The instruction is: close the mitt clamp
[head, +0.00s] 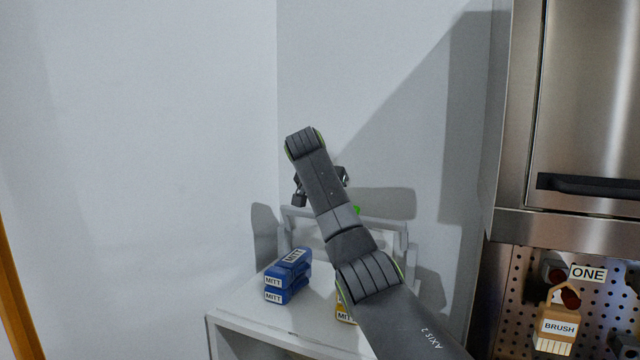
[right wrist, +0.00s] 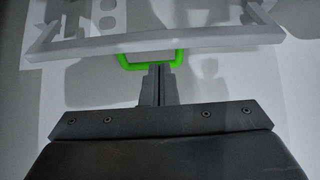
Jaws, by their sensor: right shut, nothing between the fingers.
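A grey frame (head: 385,224) stands at the back of a white cabinet top, and its bar (right wrist: 150,41) crosses the right wrist view. A green U-shaped handle (right wrist: 136,67) hangs just below that bar; only a bit of green (head: 356,210) shows in the head view. My right gripper (right wrist: 160,70) is shut and empty, its fingertips at the handle's lower edge; I cannot tell whether they touch. My right arm hides the middle of the frame in the head view. Blue blocks (head: 288,280) labelled MITT sit left of the arm. My left gripper is not in view.
A yellow block (head: 344,313) with a partly hidden MITT label is behind my arm. The white cabinet top (head: 235,308) is bare at its front left. A steel cabinet (head: 590,120) and a pegboard with a brush (head: 557,326) stand on the right.

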